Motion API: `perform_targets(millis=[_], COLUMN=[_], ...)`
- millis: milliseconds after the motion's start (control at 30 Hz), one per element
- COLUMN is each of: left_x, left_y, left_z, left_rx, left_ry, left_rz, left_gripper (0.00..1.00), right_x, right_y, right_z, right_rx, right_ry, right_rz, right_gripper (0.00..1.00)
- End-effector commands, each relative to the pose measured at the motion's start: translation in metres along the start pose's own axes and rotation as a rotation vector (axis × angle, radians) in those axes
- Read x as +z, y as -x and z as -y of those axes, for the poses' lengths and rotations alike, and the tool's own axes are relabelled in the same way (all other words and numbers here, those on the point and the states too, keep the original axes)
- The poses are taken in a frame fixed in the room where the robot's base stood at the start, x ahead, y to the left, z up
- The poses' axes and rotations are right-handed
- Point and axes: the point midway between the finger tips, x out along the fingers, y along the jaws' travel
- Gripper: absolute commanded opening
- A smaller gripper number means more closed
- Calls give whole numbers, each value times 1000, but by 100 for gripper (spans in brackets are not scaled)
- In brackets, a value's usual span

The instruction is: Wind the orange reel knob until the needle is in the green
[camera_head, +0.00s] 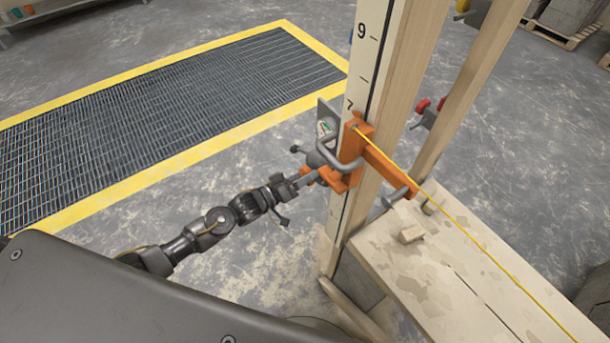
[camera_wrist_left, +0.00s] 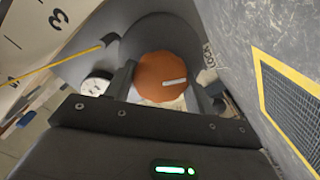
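The orange reel knob (camera_wrist_left: 168,78) shows in the left wrist view, round, with a white mark slanting on its face. My left gripper (camera_head: 308,176) is at the orange bracket (camera_head: 352,150) on the tall post in the head view. In the wrist view dark finger-like parts flank the knob; whether they press on it I cannot tell. A small round white dial (camera_wrist_left: 97,83) sits left of the knob; its needle is too small to read. A grey plate with a small coloured gauge (camera_head: 326,128) shows behind the bracket in the head view. My right gripper is out of view.
A yellow line (camera_head: 470,240) runs from the bracket over the stained wooden bench (camera_head: 425,270). The wooden post (camera_head: 375,70) carries a number scale. A yellow-edged floor grate (camera_head: 170,110) lies at the left. The concrete floor between grate and post is open.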

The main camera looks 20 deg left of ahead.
Motion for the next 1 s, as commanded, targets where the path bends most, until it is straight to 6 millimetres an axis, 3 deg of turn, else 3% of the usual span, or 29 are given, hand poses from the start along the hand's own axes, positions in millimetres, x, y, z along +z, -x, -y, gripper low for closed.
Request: perform_targets(millis=[33,167,567,1000], left_x=[0,0,0,0], left_y=[0,0,0,0], left_z=[0,0,0,-1], left_rx=[0,0,0,-1], left_ry=[0,0,-88,-464], left_rz=[0,0,0,2], left_gripper=[47,31,31,31], right_x=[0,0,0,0], right_y=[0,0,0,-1], right_z=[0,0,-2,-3], right_rx=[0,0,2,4], right_ry=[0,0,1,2], right_rz=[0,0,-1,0], right_gripper=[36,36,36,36])
